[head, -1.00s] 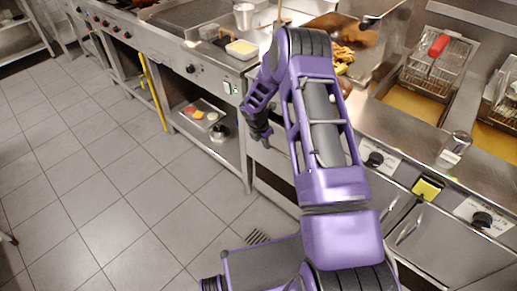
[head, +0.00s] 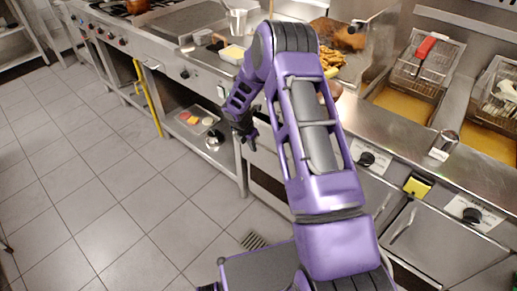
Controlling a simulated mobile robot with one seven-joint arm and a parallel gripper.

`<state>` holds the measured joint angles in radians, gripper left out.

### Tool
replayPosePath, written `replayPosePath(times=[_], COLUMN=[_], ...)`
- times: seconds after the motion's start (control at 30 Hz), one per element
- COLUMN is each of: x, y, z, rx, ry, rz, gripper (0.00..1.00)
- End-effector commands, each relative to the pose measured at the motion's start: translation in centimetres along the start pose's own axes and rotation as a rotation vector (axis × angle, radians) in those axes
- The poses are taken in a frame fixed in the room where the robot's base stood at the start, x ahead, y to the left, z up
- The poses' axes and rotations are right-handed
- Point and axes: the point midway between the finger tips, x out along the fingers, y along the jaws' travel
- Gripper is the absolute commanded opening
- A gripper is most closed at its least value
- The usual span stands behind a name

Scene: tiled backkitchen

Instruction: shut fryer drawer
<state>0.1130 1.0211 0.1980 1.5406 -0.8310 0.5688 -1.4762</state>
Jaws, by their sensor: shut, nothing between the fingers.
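My gripper (head: 248,138) hangs at the end of my purple arm, in front of the steel counter front, left of the fryers. Its fingers are small and dark here and look closed, with nothing held. A steel drawer front (head: 268,172) shows below the counter, just below and right of my gripper. My arm hides its right part, and I cannot tell how far it stands out or whether my gripper touches it. Two fryer cabinet fronts with handles (head: 403,226) look flush, right of my arm.
Fryer baskets (head: 424,62) sit over oil wells on the right counter. A yellow sponge (head: 418,186) is on the fryer front. An open shelf (head: 195,122) holds a tray left of my gripper. The tiled floor (head: 110,200) is clear on the left.

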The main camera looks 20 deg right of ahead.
Motion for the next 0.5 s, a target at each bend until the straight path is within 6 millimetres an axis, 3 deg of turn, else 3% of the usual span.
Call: replayPosePath(times=[0.1,0.3,0.5], x=[-3.0,-6.3,-6.7], y=[0.0,0.0,-0.6], z=[0.1,0.1,-0.7], rx=[-0.001,0.0,0.002], ry=[-0.001,-0.001,-0.002], rz=[0.002,0.001,-0.028], gripper=[0.0,0.0,0.0])
